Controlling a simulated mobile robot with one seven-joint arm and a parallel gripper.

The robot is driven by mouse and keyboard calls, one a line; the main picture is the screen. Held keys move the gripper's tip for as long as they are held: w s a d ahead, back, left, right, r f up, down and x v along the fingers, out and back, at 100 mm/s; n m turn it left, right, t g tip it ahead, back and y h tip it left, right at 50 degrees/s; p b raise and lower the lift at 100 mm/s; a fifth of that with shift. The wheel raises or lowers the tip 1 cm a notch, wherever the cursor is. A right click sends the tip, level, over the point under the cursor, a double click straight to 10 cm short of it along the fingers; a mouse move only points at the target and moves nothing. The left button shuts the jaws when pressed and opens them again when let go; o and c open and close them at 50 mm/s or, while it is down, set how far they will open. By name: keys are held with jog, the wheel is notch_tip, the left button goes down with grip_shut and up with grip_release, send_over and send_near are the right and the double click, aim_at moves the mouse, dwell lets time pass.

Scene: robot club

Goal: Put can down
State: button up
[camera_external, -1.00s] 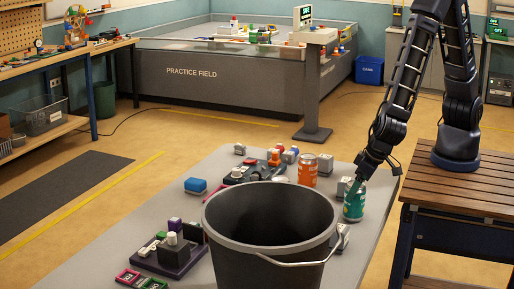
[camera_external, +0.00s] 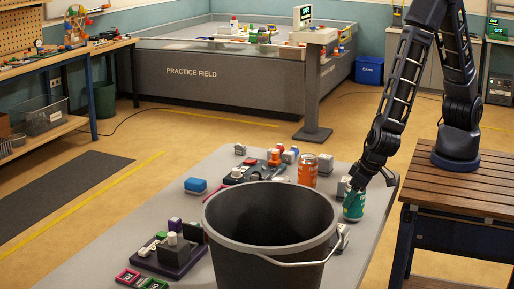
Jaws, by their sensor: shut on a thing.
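A teal can (camera_external: 353,207) stands upright at the right edge of the grey table (camera_external: 120,254), just right of the bucket. My gripper (camera_external: 357,190) reaches down over the can from above and is shut on its upper part. The can's base looks at or very near the table top; I cannot tell whether it touches. An orange can (camera_external: 308,171) stands upright farther back on the table, apart from my gripper.
A large dark bucket (camera_external: 270,262) with a wire handle fills the front of the table. A wooden bench (camera_external: 455,195) stands to the right.

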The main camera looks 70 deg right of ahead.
jog(key=shift+r, duration=0.1)
notch_tip(320, 180, up, 26)
jog(key=f, duration=0.1)
jog(key=w+a+r+n, duration=0.1)
jog(key=w+a, duration=0.2)
jog(key=a, duration=0.5)
jog(key=w+a+r+y, duration=0.1)
jog(key=w+a+r, duration=0.15)
jog(key=a, duration=0.65)
jog(key=w+a+r+n, duration=0.1)
jog(key=w+a, duration=0.2)
jog(key=a, duration=0.5)
jog(key=w+a+f+n, duration=0.1)
jog(key=w+a+f, duration=0.1)
jog(key=a, duration=0.8)
jog(key=w+a+f+n, duration=0.1)
jog(key=w+a+f, duration=0.1)
jog(key=a, duration=0.8)
jog(key=shift+y, duration=0.4)
jog(key=f, duration=2.4)
jog(key=shift+s+a+f, duration=0.1)
jog(key=shift+s+f, duration=0.15)
jog(key=shift+f, duration=0.05)
jog(key=shift+f, duration=0.1)
jog(key=o, duration=1.1)
jog(key=shift+c, duration=0.2)
